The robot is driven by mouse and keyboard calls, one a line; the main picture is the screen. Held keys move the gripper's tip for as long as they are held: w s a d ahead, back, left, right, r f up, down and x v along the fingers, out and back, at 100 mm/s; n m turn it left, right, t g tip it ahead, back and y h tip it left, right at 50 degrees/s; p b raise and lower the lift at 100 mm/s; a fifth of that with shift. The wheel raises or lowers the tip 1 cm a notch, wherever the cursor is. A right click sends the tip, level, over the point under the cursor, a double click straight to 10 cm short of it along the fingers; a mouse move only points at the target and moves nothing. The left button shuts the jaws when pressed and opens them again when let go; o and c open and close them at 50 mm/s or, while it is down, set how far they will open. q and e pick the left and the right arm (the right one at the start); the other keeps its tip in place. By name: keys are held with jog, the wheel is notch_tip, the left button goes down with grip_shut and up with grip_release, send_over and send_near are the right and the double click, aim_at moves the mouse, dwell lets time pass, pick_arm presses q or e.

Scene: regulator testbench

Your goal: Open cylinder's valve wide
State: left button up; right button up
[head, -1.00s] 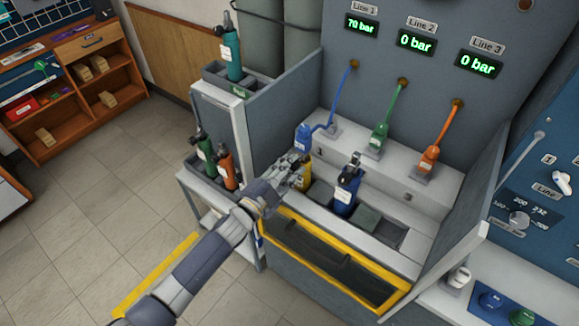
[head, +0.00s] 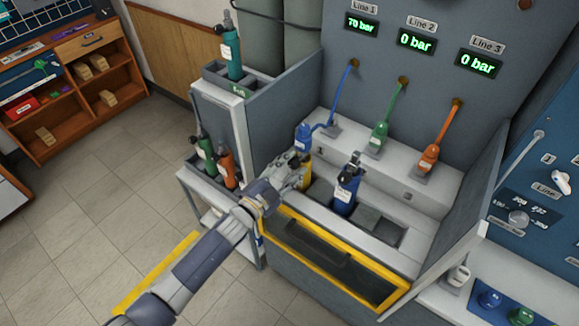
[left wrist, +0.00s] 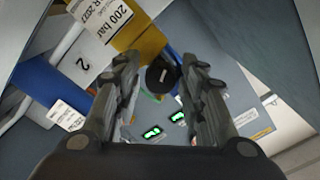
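A yellow cylinder (head: 306,176) stands in the bench slot under line 1, partly hidden by my left gripper (head: 297,165). In the left wrist view the yellow cylinder (left wrist: 146,38) carries a "200 bar" label, and its round black valve knob (left wrist: 161,76) shows between the fingers. My left gripper (left wrist: 158,88) is open, with a finger on each side of the knob and visible gaps; I cannot tell how deep the knob sits between them. A blue cylinder (head: 346,191) with a black top stands to the right in the bench. My right gripper is in neither view.
Blue (head: 303,137), green (head: 380,135) and orange (head: 429,158) connectors with hoses stand behind. The line 1 display (head: 362,24) reads 70 bar; the others read 0 bar. A yellow-framed guard (head: 335,262) fronts the bench. A side rack (head: 209,91) holds several cylinders.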

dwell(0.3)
pick_arm(q)
jog(key=v, duration=1.2)
jog(key=s+a+f+n+g+y, duration=0.2)
jog(key=s+a+f+n+y, duration=0.15)
jog(key=f, duration=0.65)
jog(key=s+a+f+n+g+y, duration=0.1)
jog(key=s+a+f+n+y, duration=0.3)
jog(key=f, duration=0.6)
jog(key=s+a+f+n+g, duration=0.15)
jog(key=a+f, duration=0.35)
jog(key=f, duration=0.5)
jog(key=s+a+f+n+g+y, duration=0.1)
jog(key=s+f+g, duration=0.2)
jog(key=s, duration=0.8)
jog(key=s+a+f+n+g+y, duration=0.1)
jog(key=s+f+n+g, duration=0.1)
jog(key=s+f, duration=0.6)
jog(key=s+a+f+n+g+y+b, duration=0.1)
jog(key=s+f+g, duration=0.3)
jog(key=s, duration=1.1)
notch_tip(320, 180, down, 2)
jog(key=shift+s+a+f+n, duration=0.1)
jog(key=shift+s+a+n, duration=0.15)
jog(key=shift+n, duration=0.25)
jog(key=shift+w, duration=0.1)
jog(key=shift+c, duration=0.6)
